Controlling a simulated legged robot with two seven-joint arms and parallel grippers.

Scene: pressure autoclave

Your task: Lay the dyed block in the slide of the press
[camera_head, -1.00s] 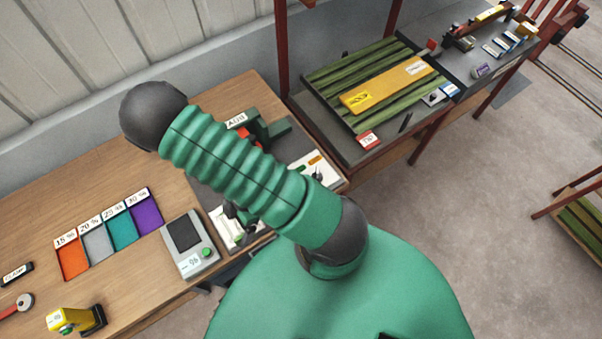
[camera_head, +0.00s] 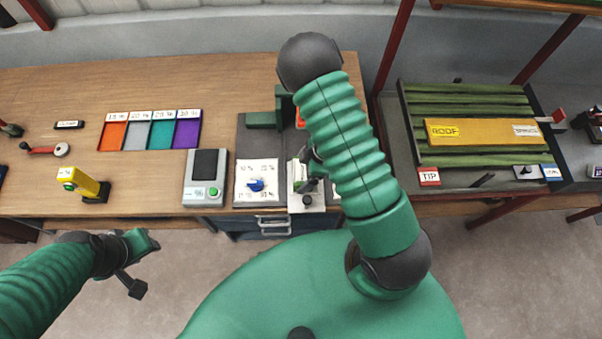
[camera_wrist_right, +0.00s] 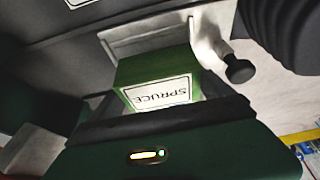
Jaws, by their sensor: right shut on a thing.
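My right gripper (camera_head: 312,165) is over the front of the press, largely hidden by its own arm. It is shut on a green block (camera_wrist_right: 158,78) labelled SPRUCE, which fills the middle of the wrist view. A pale metal slide (camera_wrist_right: 150,36) with a dark knob (camera_wrist_right: 240,70) lies right behind the block. Whether the block rests in the slide or hangs just above it, I cannot tell. In the head view the slide (camera_head: 308,203) sticks out at the front of the dark green press (camera_head: 264,119). My left gripper (camera_head: 140,266) is open and empty, off the table's front edge.
Left of the press are a white dial panel (camera_head: 257,170), a grey scale (camera_head: 205,192), several coloured trays (camera_head: 151,131) and a yellow device (camera_head: 84,180). A second bench with green slats (camera_head: 466,87) stands at the right. The left tabletop's back is clear.

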